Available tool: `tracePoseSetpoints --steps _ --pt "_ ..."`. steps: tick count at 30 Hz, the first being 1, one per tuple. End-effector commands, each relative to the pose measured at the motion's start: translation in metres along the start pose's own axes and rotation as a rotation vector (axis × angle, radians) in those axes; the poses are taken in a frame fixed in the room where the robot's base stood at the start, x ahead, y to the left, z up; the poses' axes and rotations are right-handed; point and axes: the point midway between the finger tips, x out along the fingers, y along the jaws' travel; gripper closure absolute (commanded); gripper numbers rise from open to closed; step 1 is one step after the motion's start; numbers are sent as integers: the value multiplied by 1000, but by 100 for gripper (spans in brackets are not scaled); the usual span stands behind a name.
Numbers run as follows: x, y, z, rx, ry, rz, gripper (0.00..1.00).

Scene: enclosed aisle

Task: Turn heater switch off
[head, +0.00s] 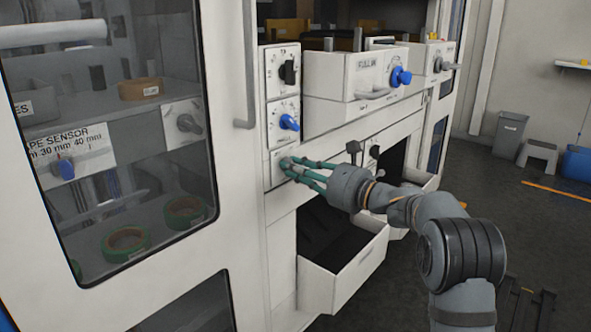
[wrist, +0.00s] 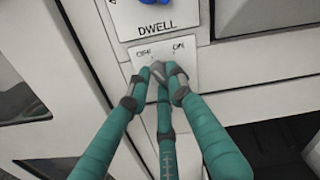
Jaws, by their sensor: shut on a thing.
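A white switch panel with OFF and ON marks (wrist: 185,56) is on the cabinet front, below a panel marked DWELL (wrist: 157,29). In the head view this lowest panel (head: 276,177) is in the column of control panels left of the drawers. My gripper (head: 289,164) reaches it from the right, fingers pointing left. In the wrist view the three teal fingers of my gripper (wrist: 158,76) come together just below the marks, shut on the switch knob. The fingertips cover the knob, so which mark it points to cannot be told. No heater label is readable.
A blue knob (head: 289,122) and a black knob (head: 288,72) are above on the same column. An open drawer (head: 335,277) is below my gripper. A glass door with a vertical handle (head: 243,65) is to the left. Open floor (head: 530,230) lies at right.

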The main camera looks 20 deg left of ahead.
Motion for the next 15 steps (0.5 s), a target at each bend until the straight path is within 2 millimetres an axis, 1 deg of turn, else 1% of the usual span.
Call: tracePoseSetpoints --steps 1,2,11,15 --pt "0 0 0 -3 1 0 100" --pt "0 0 0 -3 1 0 79" --pt "0 0 0 -1 0 0 61" --pt "0 0 0 0 0 0 60"
